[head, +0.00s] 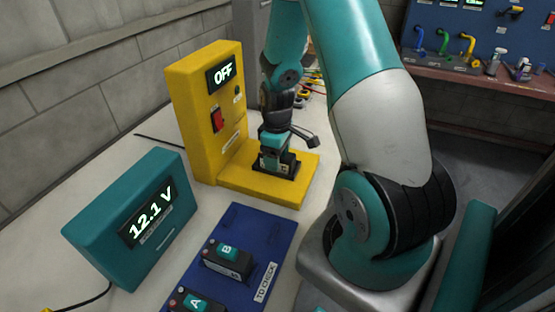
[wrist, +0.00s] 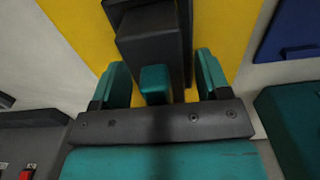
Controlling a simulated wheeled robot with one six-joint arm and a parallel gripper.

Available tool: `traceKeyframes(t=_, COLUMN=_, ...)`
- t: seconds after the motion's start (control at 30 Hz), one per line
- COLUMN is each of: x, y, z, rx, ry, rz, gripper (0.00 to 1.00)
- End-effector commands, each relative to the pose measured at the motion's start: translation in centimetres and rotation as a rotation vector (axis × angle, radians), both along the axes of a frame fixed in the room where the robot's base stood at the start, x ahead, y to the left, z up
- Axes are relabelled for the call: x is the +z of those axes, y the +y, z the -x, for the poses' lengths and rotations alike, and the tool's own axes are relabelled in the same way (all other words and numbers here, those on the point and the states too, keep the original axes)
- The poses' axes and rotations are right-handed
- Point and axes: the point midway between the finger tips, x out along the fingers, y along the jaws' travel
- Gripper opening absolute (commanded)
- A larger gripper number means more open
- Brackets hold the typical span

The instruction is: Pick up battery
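A black battery with a light label (head: 272,162) sits upright in a black holder (head: 290,170) on the base of the yellow unit. My gripper (head: 275,143) points down just above it and partly hides it. In the wrist view, my gripper (wrist: 163,82) has its two teal fingers apart, with a small teal block (wrist: 155,82) and a dark body (wrist: 150,45) between or just beyond them. Yellow shows beside the block, so the fingers do not appear closed on it. Battery B (head: 228,262) and battery A (head: 195,302) lie on a blue mat (head: 262,240) marked TO CHECK.
The yellow unit (head: 195,130) reads OFF and has a red switch (head: 218,119). A teal meter (head: 105,225) reading 12.1 V stands at left. A wall lies behind the white table (head: 150,150). A bench with coloured hooks (head: 443,40) is at the far right.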

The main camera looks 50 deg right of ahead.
Motion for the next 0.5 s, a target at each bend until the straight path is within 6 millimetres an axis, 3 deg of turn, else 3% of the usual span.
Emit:
traceKeyframes(t=0.03, x=0.01, y=0.00, z=-0.01, rx=0.000, ry=0.000, rz=0.000, gripper=0.57)
traceKeyframes(t=0.2, x=0.03, y=-0.01, z=0.00, rx=0.000, ry=0.000, rz=0.000, gripper=0.18)
traceKeyframes(t=0.3, x=0.09, y=-0.03, z=-0.04, rx=0.000, ry=-0.001, rz=0.001, gripper=0.00)
traceKeyframes(t=0.5, x=0.13, y=-0.03, z=-0.05, rx=0.000, ry=-0.001, rz=0.001, gripper=0.00)
